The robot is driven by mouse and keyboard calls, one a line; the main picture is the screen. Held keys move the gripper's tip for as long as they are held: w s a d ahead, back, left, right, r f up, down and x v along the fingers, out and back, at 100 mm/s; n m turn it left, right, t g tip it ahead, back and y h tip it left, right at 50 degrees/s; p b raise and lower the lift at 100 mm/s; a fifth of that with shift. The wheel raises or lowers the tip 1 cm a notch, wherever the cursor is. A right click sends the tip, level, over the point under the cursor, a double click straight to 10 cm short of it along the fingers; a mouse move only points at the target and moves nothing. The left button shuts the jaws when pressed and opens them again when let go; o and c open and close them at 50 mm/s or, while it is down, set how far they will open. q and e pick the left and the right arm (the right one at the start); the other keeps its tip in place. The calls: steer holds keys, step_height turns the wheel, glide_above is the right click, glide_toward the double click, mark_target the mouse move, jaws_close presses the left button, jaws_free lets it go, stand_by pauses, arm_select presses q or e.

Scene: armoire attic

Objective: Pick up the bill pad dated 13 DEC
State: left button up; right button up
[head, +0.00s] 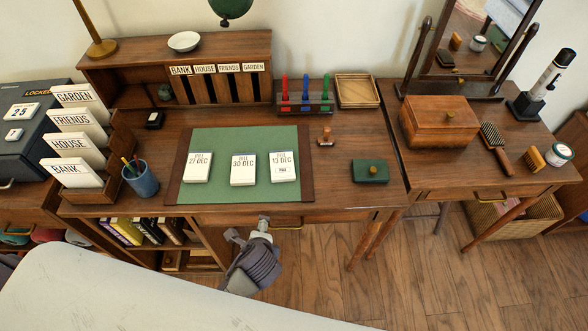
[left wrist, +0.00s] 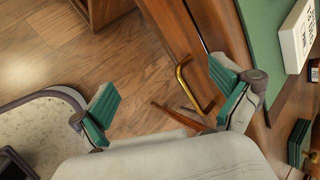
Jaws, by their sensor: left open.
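The bill pad marked 13 DEC (head: 284,175) lies flat at the right of three white pads on the desk's green blotter (head: 240,141). A small boxed mark shows below its date. The 30 DEC pad (head: 243,178) is just left of it and the 27 DEC pad (head: 197,175) is further left. My left gripper (head: 249,234) is open and empty in front of the desk's front edge, below the pads. In the left wrist view its fingers (left wrist: 165,101) are spread apart. One white pad (left wrist: 297,36) shows there at the upper right; its date is unreadable. My right gripper is not in view.
A brass drawer handle (left wrist: 193,83) is near the left gripper. A stamp (head: 326,137) and a green box (head: 370,171) stand right of the blotter. A blue pen cup (head: 141,180) and a card rack (head: 120,150) stand left. Bare blotter lies behind the pads.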

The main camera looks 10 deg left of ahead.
arm_select(q)
steer(key=w+d+r+m+t, duration=0.1)
steer(key=r+m, duration=0.1)
steer(key=w+d+r+m+t, duration=0.1)
steer(key=w+m, duration=0.1)
steer(key=w+r+m, duration=0.1)
steer(key=r+m, duration=0.1)
steer(key=m, duration=0.1)
steer(key=shift+w+d+r+t+y, duration=0.25)
steer(key=shift+d+r+t+y, duration=0.05)
steer(key=shift+d+t+y, duration=0.1)
steer(key=w+d+r+m+t, duration=0.1)
steer(key=m, duration=0.1)
steer(key=w+d+r+m+t, duration=0.1)
steer(key=r+m, duration=0.1)
steer(key=m, duration=0.1)
steer(key=w+d+r+m+t, duration=0.1)
steer(key=r+m, duration=0.1)
steer(key=shift+w, duration=0.35)
glide_toward(282, 164)
steer(key=x, duration=0.3)
steer(key=shift+d+f, duration=0.2)
steer(key=shift+f, duration=0.05)
steer(key=shift+a+r+x, duration=0.1)
steer(key=shift+x, duration=1.3)
steer(key=shift+a+r+x, duration=0.1)
steer(key=shift+x, duration=1.25)
steer(key=shift+c, duration=0.3)
steer(key=c, duration=1.1)
steer(key=shift+c, duration=0.5)
